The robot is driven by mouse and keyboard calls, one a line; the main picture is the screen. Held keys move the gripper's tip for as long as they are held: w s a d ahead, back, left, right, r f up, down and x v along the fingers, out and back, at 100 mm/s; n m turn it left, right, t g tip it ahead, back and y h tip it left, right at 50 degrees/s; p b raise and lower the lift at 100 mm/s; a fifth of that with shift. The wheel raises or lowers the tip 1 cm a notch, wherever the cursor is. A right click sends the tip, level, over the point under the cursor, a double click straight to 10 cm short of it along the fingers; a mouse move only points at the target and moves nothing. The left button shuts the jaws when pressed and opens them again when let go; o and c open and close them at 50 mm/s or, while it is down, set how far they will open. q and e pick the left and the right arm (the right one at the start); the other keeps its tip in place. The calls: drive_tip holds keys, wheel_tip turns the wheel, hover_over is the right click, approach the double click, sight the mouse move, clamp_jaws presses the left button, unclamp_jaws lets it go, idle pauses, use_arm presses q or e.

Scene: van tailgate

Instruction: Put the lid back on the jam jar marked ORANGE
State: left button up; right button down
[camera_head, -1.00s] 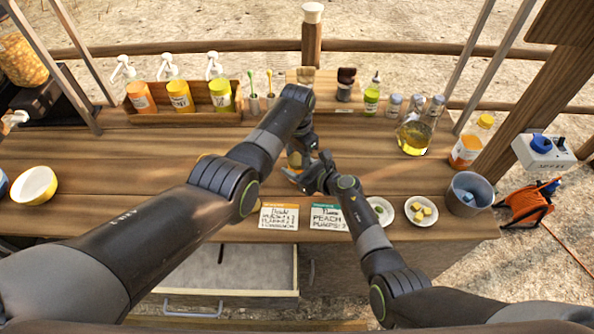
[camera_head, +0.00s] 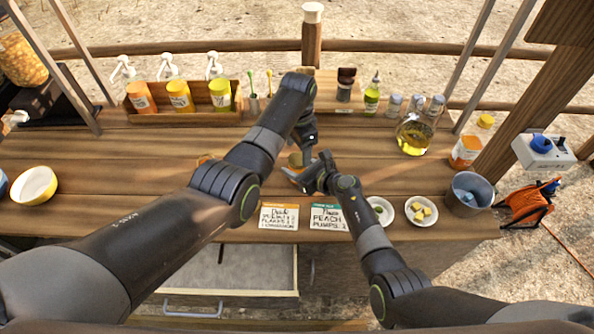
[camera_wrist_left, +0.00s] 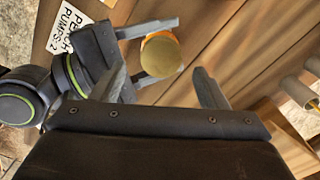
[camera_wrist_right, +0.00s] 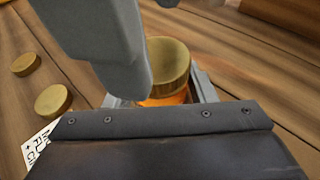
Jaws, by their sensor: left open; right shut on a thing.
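A jar with orange contents (camera_wrist_right: 165,98) stands upright on the counter with a gold lid (camera_wrist_right: 168,62) on its top; whether the lid is fully tightened I cannot tell. The lid shows from above in the left wrist view (camera_wrist_left: 162,57). My right gripper (camera_head: 306,167) is shut around the jar's body from the side. My left gripper (camera_wrist_left: 161,70) is open above the jar, its fingers apart and clear of the lid. No label on the jar is readable. In the head view the jar (camera_head: 294,160) is mostly hidden by my grippers.
Two round gold-topped items (camera_wrist_right: 25,64) (camera_wrist_right: 53,100) are nearby in the right wrist view. Two cards (camera_head: 279,217) (camera_head: 328,217) lie at the front edge. Small plates (camera_head: 421,210) and a grey bucket (camera_head: 468,194) stand to the right. An open drawer (camera_head: 228,270) is below.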

sight(297, 159)
use_arm(q)
drive_tip(key=shift+a+r, duration=0.1)
drive_tip(key=shift+r, duration=0.6)
drive_tip(key=shift+c, duration=0.2)
drive_tip(key=shift+c, duration=1.2)
drive_tip(key=r+n, duration=0.1)
drive_tip(key=n, duration=0.2)
drive_tip(key=shift+r+n, duration=0.4)
drive_tip(key=r+n, duration=0.1)
drive_tip(key=n, duration=0.2)
drive_tip(key=shift+r+n, duration=0.35)
drive_tip(key=shift+n, duration=0.05)
drive_tip(key=shift+f, duration=4.05)
